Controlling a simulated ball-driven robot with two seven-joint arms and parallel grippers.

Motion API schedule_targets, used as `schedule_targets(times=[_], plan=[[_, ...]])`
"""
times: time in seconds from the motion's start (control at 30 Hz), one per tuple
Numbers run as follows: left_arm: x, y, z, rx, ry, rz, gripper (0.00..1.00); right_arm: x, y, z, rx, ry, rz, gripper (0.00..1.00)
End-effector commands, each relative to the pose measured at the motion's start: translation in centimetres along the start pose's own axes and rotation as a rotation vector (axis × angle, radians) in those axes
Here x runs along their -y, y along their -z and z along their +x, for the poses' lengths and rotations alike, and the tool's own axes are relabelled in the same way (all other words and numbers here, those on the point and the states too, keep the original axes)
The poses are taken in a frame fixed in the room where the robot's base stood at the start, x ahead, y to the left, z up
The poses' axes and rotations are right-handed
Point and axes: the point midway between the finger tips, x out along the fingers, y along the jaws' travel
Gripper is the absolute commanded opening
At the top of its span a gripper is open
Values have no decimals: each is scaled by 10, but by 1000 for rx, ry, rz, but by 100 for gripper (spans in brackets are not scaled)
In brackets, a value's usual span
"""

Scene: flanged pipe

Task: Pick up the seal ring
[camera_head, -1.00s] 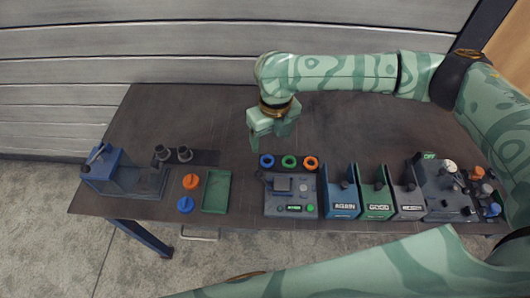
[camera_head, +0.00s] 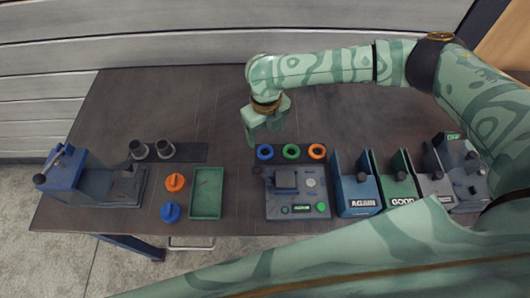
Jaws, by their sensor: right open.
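Three seal rings lie in a row on a dark strip behind the grey device: a blue ring (camera_head: 265,146), a green ring (camera_head: 291,145) and an orange ring (camera_head: 317,145). My right gripper (camera_head: 263,136) is open and empty above the table, just behind the blue ring and pointing down. My left gripper is out of view; a large green arm link of mine crosses the lower right.
The grey device (camera_head: 297,212) stands in front of the rings. Blue (camera_head: 357,210) and green bins stand right of it. A green tray (camera_head: 207,178), orange knob (camera_head: 175,182), blue knob (camera_head: 170,212), dark pipe pieces (camera_head: 165,149) and a blue vise (camera_head: 66,167) are left. The back table is clear.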

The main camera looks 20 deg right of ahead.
Motion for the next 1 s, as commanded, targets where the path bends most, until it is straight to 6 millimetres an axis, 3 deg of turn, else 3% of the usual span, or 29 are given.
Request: schedule_targets(times=[0.1, 0.37, 0.6, 0.9, 1.0], plan=[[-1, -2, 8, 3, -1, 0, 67, 0, 0, 27, -2, 0, 1, 72], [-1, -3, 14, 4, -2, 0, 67, 0, -2, 51, 0, 0, 0, 72], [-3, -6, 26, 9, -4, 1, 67, 2, -8, 89, -2, 0, 2, 72], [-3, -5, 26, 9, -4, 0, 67, 3, -9, 95, 0, 0, 1, 72], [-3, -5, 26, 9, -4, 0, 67, 3, -9, 95, 0, 0, 1, 47]])
